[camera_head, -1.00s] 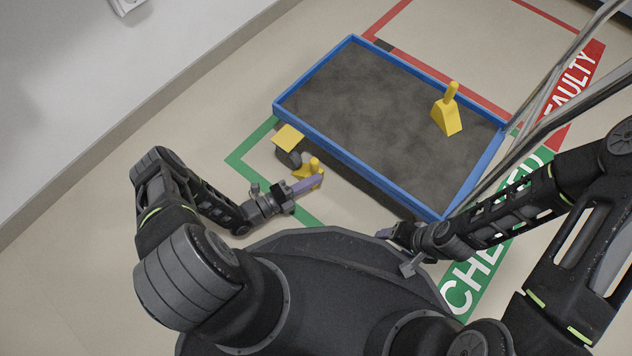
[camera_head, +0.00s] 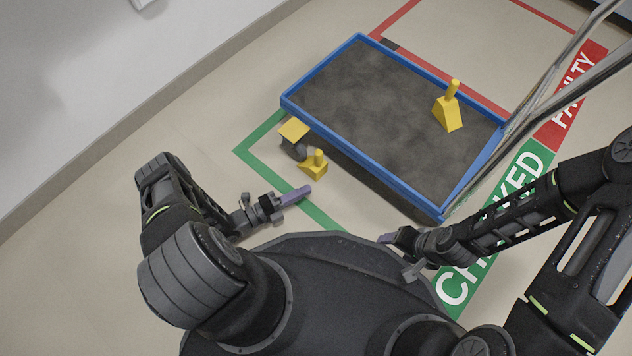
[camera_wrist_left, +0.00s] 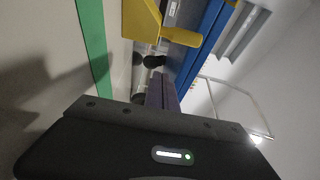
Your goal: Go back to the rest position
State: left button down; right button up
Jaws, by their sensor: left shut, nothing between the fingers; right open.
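My left gripper (camera_head: 296,196) is shut and empty, low at the left above the floor, just short of a yellow wedge-shaped piece with a knob (camera_head: 314,166). In the left wrist view its closed fingers (camera_wrist_left: 162,92) point toward the cart, with yellow parts (camera_wrist_left: 148,20) ahead of them. My right gripper (camera_head: 386,240) is near the front of my base, below the cart's near corner; its fingers are small in the head view.
A cart with a blue rim (camera_head: 362,172) and dark top stands ahead, with a yellow wedge (camera_head: 449,112) on it. Green "CHECKED" (camera_head: 497,224) and red "FAULTY" (camera_head: 574,92) floor markings lie right. Metal bars rise at right.

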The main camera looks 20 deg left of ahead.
pick_arm(q)
jog(key=shift+v, duration=0.8)
